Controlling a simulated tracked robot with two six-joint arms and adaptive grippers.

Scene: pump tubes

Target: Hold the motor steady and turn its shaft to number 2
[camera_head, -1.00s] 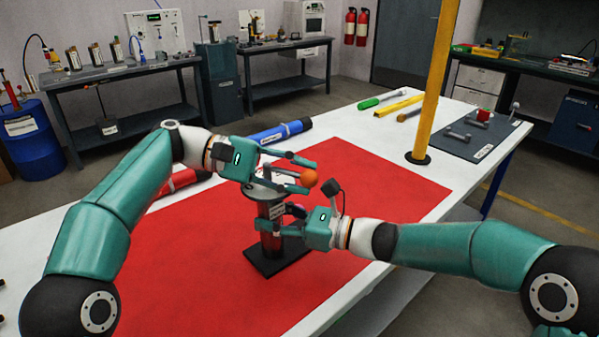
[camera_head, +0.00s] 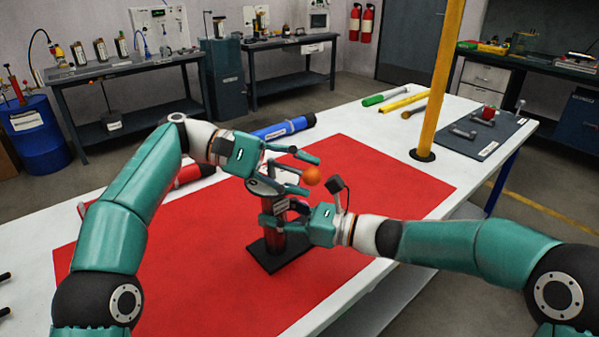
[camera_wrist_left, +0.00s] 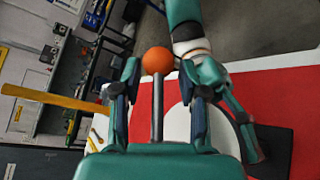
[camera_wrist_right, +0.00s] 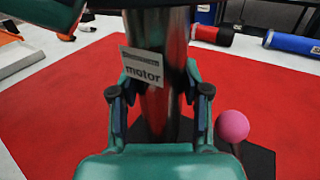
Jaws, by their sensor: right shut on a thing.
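A grey crank rod (camera_wrist_left: 157,108) ends in an orange ball (camera_head: 311,175). My left gripper (camera_head: 306,172) is open, with its fingers on either side of the rod and ball and visible gaps. My right gripper (camera_head: 276,212) is shut on the motor's body, below the top plate.
A pink ball (camera_wrist_right: 232,126) stands beside the motor in the right wrist view. A yellow post (camera_head: 434,95) rises at the table's right. Blue (camera_head: 284,128) and red (camera_head: 190,175) tubes lie behind. The red mat (camera_head: 190,265) is clear in front.

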